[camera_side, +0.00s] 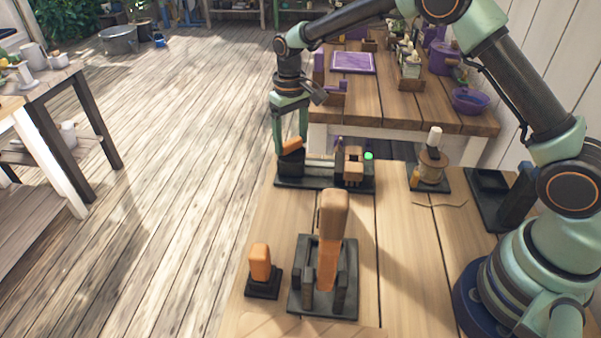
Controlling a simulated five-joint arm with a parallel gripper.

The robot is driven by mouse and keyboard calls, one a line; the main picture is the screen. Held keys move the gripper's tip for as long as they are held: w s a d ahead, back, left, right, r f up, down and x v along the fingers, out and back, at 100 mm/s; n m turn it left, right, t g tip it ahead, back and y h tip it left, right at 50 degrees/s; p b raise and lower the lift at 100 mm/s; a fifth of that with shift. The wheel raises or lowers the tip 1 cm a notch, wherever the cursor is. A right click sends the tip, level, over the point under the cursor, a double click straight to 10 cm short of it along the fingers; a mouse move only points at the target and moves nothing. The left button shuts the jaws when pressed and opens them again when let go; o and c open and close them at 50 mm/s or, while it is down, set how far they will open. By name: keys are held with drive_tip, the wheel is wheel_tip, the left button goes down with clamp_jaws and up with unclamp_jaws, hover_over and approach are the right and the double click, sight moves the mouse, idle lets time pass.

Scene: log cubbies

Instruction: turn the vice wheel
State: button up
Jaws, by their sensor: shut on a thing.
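The vice (322,179) is a long dark unit at the far left part of the near wooden table. Its dark round wheel (291,163) is at the vice's left end, with an orange grip (292,146) on top. My gripper (291,145) points down over the wheel, its green fingers on either side of the orange grip, shut on it. A wooden block (353,166) is at the vice's right part, beside a bright green dot (369,156). The wheel's far side is hidden.
A large upright orange lever (329,250) on a dark base and a small orange handle (260,262) stand in front. A wooden device with a white top (433,160) stands right of the vice. Behind is another table (400,110) with purple items. Bare tabletop lies right of the lever.

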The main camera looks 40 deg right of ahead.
sight(291, 141)
drive_tip(key=shift+m, duration=0.6)
drive_tip(key=o, duration=1.3)
drive_tip(key=shift+r, duration=0.1)
wheel_tip(291, 141, up, 12)
